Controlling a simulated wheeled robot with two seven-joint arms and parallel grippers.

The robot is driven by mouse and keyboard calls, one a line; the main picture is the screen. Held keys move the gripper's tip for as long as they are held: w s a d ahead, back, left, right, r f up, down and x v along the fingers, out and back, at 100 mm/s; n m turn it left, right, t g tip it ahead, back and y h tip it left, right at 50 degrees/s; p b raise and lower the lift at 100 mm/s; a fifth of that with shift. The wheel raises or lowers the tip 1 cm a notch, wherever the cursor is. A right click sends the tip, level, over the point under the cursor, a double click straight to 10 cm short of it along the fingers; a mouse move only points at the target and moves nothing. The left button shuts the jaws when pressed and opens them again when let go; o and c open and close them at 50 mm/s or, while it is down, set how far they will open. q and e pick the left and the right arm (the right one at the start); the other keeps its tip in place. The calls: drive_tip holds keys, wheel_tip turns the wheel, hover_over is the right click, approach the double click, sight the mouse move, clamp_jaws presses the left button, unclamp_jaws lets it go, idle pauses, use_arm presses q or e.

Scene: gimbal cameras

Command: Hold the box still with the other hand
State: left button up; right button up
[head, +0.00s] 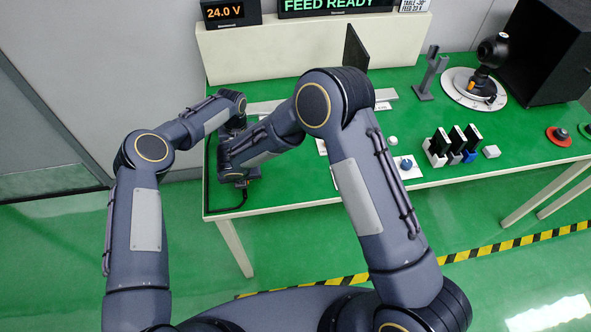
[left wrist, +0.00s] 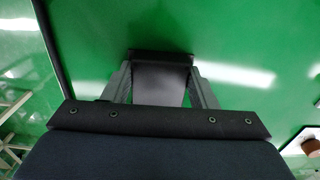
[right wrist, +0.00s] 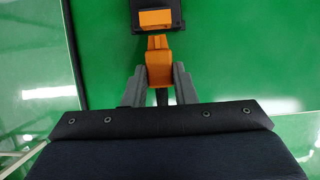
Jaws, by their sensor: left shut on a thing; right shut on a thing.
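A dark box (left wrist: 160,80) sits between the fingers of my left gripper (left wrist: 160,72), which is shut on it. In the right wrist view a black box (right wrist: 178,14) with an orange socket (right wrist: 154,19) shows at the top edge. My right gripper (right wrist: 158,75) is shut on an orange plug (right wrist: 158,60). In the head view my forearms hide the boxes, and both grippers are close together at the table's left end.
The green table (head: 285,190) has free room at its front left. Displays (head: 225,12) stand behind.

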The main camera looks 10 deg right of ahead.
drive_tip(key=shift+w, duration=1.2)
idle(0.4)
drive_tip(key=o, duration=1.1)
drive_tip(key=shift+s+r, duration=0.1)
drive_tip(key=shift+r, duration=0.05)
drive_tip(key=s, duration=0.8)
drive_tip(key=s+r, duration=0.1)
drive_tip(key=s, duration=0.3)
drive_tip(key=shift+s, duration=0.2)
